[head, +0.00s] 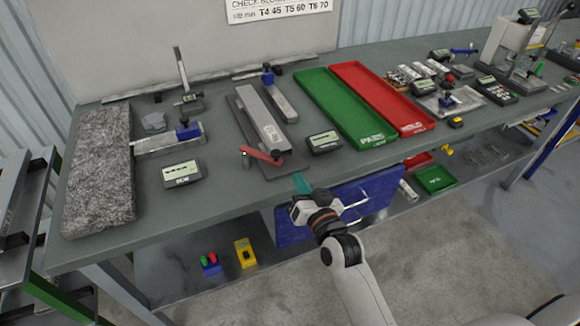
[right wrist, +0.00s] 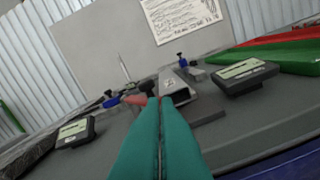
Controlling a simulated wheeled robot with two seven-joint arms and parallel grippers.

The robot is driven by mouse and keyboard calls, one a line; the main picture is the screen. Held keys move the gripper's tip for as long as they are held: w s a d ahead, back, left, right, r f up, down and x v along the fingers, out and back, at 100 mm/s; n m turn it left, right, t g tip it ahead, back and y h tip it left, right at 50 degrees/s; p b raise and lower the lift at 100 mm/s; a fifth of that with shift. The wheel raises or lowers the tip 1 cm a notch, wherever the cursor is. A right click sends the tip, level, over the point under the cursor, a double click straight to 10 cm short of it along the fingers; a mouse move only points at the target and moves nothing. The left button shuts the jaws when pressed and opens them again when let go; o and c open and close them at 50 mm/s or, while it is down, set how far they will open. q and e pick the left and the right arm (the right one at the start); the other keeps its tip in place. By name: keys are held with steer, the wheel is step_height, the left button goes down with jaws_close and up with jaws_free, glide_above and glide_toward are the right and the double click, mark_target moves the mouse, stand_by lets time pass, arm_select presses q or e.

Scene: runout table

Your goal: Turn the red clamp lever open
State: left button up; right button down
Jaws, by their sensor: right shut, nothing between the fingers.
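The red clamp lever (head: 260,154) lies at the front end of a grey metal fixture (head: 262,118) on the table, its handle pointing left. In the right wrist view the lever (right wrist: 133,100) shows just beyond my fingertips, partly hidden by them. My right gripper (head: 301,182), with teal fingers, is at the table's front edge, in front of and to the right of the lever, apart from it. In the right wrist view the gripper's fingers (right wrist: 160,100) are pressed together with nothing between them. My left gripper is not in view.
Digital readout boxes stand on both sides of the fixture, one at the left (head: 182,174) and one at the right (head: 324,142). A green tray (head: 318,88) and a red tray (head: 372,82) lie to the right. A granite block (head: 98,170) lies far left.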

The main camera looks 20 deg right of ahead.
steer(key=w+d+m+y, duration=0.25)
steer(key=d+m, duration=0.25)
steer(key=m, duration=0.7)
steer(key=shift+h, duration=0.25)
steer(key=x, duration=0.9)
steer(key=shift+w+d+r+p, duration=0.1)
steer(key=shift+d+r+p, duration=0.1)
steer(key=shift+r+p, duration=0.15)
steer(key=a, duration=0.1)
steer(key=s+a+p, duration=0.1)
steer(key=shift+a, duration=0.35)
steer(key=shift+s+a+p, duration=0.35)
steer(key=shift+a, duration=0.15)
steer(key=shift+w, duration=0.1)
steer(key=shift+d+m, duration=0.15)
steer(key=shift+m, duration=0.15)
